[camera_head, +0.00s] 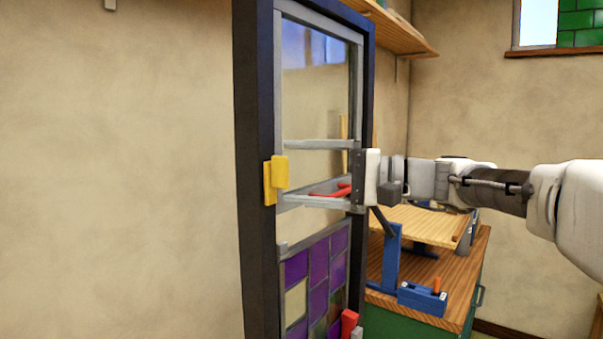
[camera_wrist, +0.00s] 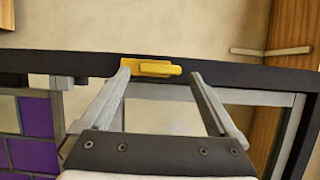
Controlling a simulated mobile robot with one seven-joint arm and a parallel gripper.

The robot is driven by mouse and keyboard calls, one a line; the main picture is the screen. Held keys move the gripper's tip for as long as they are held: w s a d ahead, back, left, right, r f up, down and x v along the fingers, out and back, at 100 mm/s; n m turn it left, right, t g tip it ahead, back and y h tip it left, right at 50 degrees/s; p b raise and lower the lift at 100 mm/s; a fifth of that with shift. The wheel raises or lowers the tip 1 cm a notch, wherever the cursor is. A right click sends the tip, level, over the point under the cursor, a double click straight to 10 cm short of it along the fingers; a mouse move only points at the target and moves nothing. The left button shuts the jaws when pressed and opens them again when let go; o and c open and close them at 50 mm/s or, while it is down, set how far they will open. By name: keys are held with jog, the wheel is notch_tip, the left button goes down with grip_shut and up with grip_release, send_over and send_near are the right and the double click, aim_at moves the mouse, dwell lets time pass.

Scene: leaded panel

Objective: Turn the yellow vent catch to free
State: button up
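The yellow vent catch (camera_head: 279,172) sits on the left upright of the dark panel frame (camera_head: 256,110), its handle standing upright along the frame. In the wrist view the catch (camera_wrist: 160,69) lies between my fingertips, its handle pointing right. My gripper (camera_head: 286,172) reaches in from the right, with one finger above the catch and one below. In the wrist view the fingers of my gripper (camera_wrist: 160,73) are wide apart with nothing gripped. One fingertip overlaps the catch's yellow plate; I cannot tell whether they touch.
Purple and cream glass (camera_head: 318,262) fills the lower panel. A red part (camera_head: 348,322) is on its lower right edge. Behind stands a wooden-topped bench (camera_head: 455,290) with a blue stand (camera_head: 391,263). A wooden shelf (camera_head: 400,35) is above.

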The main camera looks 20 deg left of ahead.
dwell(0.3)
jog(key=w+d+b, duration=0.1)
jog(key=w+d, duration=0.1)
jog(key=d, duration=1.5)
jog(key=shift+d, duration=0.2)
jog(key=s+f+m+t+h, duration=0.3)
jog(key=s+f+h, duration=0.65)
jog(key=f, duration=0.45)
jog(key=s+d+f+n+t+h, duration=0.1)
jog(key=s+d+f+t+h, duration=0.1)
jog(key=s+d+f+h, duration=0.2)
jog(key=s+d+f+n+t+h, duration=0.1)
jog(key=s+d+f+h, duration=0.3)
jog(key=s+d+f, duration=0.4)
jog(key=d+f+t, duration=0.1)
jog(key=d+f, duration=0.1)
jog(key=d, duration=0.2)
jog(key=shift+d, duration=0.3)
jog(key=shift+f+h, duration=0.1)
jog(key=shift+h, duration=0.15)
